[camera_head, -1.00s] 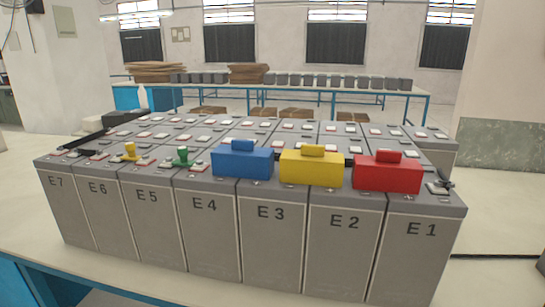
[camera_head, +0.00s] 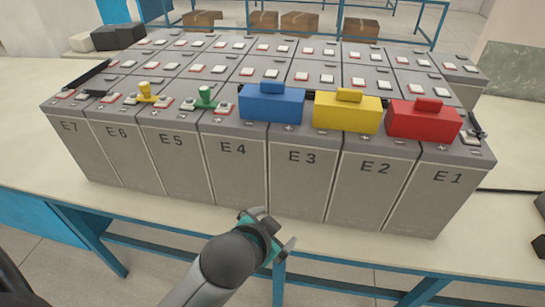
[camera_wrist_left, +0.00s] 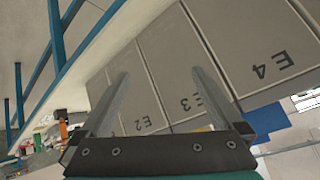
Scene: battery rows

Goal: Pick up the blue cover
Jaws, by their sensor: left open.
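The blue cover (camera_head: 272,102) sits on top of the front battery row, over the tops of E4 and E3, with a small raised handle. In the left wrist view a blue patch at the right (camera_wrist_left: 266,118) appears to be part of it. My left gripper (camera_head: 270,230) is low in front of the batteries, below and apart from the blue cover. Its two fingers (camera_wrist_left: 160,95) are spread and empty, facing the fronts of E2 and E3. My right gripper is not in view.
A yellow cover (camera_head: 347,113) and a red cover (camera_head: 424,119) stand in line to the right of the blue one. Yellow (camera_head: 146,93) and green (camera_head: 205,98) small fittings sit to the left. The white table (camera_head: 150,207) is clear in front of the batteries.

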